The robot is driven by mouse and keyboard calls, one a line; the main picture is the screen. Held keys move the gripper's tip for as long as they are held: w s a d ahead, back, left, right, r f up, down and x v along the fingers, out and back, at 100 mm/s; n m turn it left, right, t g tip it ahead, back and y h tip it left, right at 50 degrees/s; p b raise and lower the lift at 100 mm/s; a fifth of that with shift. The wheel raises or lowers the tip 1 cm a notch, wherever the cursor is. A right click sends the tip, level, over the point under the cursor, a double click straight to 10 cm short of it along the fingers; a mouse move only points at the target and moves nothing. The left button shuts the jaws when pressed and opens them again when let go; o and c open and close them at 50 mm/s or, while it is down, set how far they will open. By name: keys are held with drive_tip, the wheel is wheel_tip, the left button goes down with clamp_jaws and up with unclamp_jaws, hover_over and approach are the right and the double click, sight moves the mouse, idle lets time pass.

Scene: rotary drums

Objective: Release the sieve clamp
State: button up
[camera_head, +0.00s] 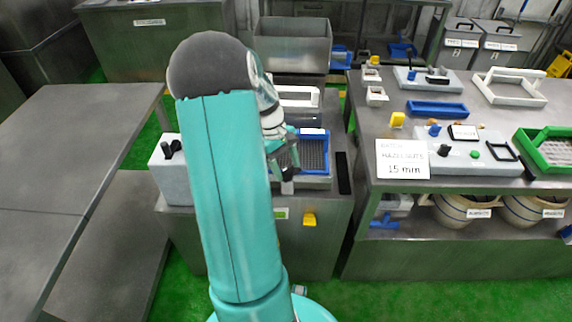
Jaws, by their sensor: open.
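A blue-framed sieve tray (326,152) with a dark mesh sits on the steel machine in the middle of the head view. My arm's upper link crosses in front of the machine's left part. My gripper (284,160) points down over the left edge of the blue frame, open. Whether it touches anything there cannot be told. A small grey-and-black piece (287,185) stands at the front edge just below my gripper. It may be the clamp, but it is too small to be sure. The left side of the sieve is hidden by my arm and gripper.
A grey box with a black knob (170,168) stands to the left. The right bench (470,97) holds a sign, control boxes and a green tray (524,143). The left table (60,150) is bare.

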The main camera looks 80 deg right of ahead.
drive_tip(key=shift+c, duration=0.5)
drive_tip(key=c, duration=0.9)
drive_tip(key=shift+m, duration=0.3)
drive_tip(key=m+t+y, duration=0.1)
drive_tip(key=m, duration=0.3)
drive_tip(key=shift+d, duration=0.15)
drive_tip(key=shift+s+d+m+t+y, duration=0.1)
drive_tip(key=shift+m+t+y, duration=0.3)
drive_tip(key=shift+m, duration=0.9)
drive_tip(key=shift+s+m+t+y, duration=0.15)
drive_tip(key=shift+m+t, duration=0.35)
drive_tip(key=shift+m, duration=0.8)
drive_tip(key=o, duration=1)
